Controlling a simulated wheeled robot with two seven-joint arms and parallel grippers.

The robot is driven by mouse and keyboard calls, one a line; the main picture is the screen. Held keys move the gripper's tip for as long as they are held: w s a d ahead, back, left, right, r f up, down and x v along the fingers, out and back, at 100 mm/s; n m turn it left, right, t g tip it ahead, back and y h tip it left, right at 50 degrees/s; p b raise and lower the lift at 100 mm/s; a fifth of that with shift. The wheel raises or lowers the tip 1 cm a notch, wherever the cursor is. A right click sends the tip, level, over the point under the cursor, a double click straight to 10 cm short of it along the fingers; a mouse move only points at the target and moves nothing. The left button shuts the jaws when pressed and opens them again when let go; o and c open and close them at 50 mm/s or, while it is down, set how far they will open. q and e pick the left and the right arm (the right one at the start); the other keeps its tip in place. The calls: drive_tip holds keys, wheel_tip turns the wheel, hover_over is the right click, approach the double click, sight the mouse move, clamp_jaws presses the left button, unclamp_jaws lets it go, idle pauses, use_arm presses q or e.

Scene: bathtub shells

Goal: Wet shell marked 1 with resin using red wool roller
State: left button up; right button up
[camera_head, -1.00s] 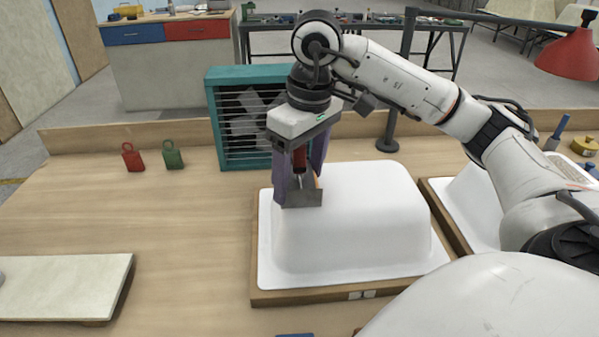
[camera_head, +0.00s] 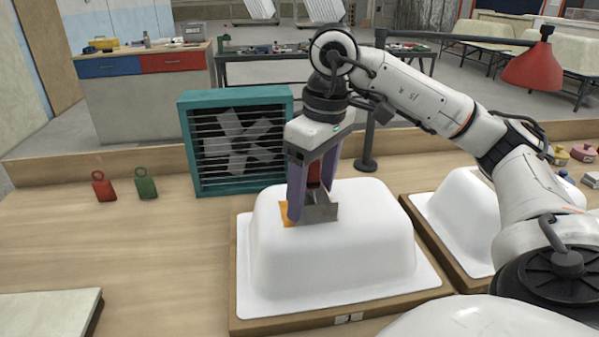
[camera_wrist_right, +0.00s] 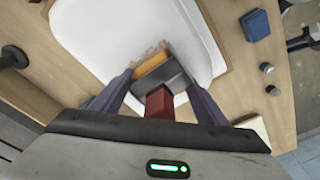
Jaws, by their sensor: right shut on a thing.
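My right gripper (camera_head: 310,205) is shut on a red-handled tool (camera_wrist_right: 159,103) with a flat grey metal plate (camera_head: 320,209), pointing down at the near top of a white upturned shell (camera_head: 330,262). An orange strip (camera_head: 286,213) shows beside the plate; in the right wrist view it (camera_wrist_right: 152,67) lies along the plate's far edge, against the shell, with a brownish smear near it. I cannot tell whether the tool is a wool roller. Small pale tags (camera_head: 349,318) on the shell's wooden base are too small to read. My left gripper is out of view.
A teal box fan (camera_head: 237,140) stands behind the shell. A red tag-like weight (camera_head: 103,187) and a green one (camera_head: 145,184) stand to its left. A second white shell (camera_head: 455,225) is on the right, partly behind my arm. The bench's left middle is clear.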

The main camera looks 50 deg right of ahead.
drive_tip(key=shift+s+d, duration=0.3)
drive_tip(key=shift+d, duration=0.05)
drive_tip(key=shift+s+d+f+b, duration=0.2)
drive_tip(key=shift+s+d+b, duration=0.6)
drive_tip(key=shift+b, duration=0.25)
drive_tip(key=shift+s+d+r+b, duration=0.15)
drive_tip(key=shift+s+d+b, duration=0.15)
drive_tip(key=shift+d, duration=0.15)
drive_tip(key=shift+s+d+b, duration=0.5)
drive_tip(key=shift+d+b, duration=0.15)
drive_tip(key=shift+b, duration=0.15)
drive_tip(key=shift+s+d+b, duration=0.55)
drive_tip(key=shift+s+d, duration=0.05)
drive_tip(key=shift+d, duration=0.05)
drive_tip(key=shift+s+d+f+b, duration=0.2)
drive_tip(key=shift+s+d+b, duration=0.4)
drive_tip(key=shift+d+b, duration=0.25)
drive_tip(key=shift+s+d+b, duration=0.25)
drive_tip(key=shift+b, duration=0.1)
drive_tip(key=shift+s+d+r, duration=0.2)
drive_tip(key=shift+d, duration=0.05)
drive_tip(key=shift+w+d+r+p, duration=0.15)
drive_tip(key=shift+w+d+p, duration=0.15)
drive_tip(key=shift+w+p, duration=0.1)
drive_tip(key=shift+w+d+p, duration=0.45)
drive_tip(key=shift+w+d, duration=0.45)
drive_tip(key=shift+w, duration=0.15)
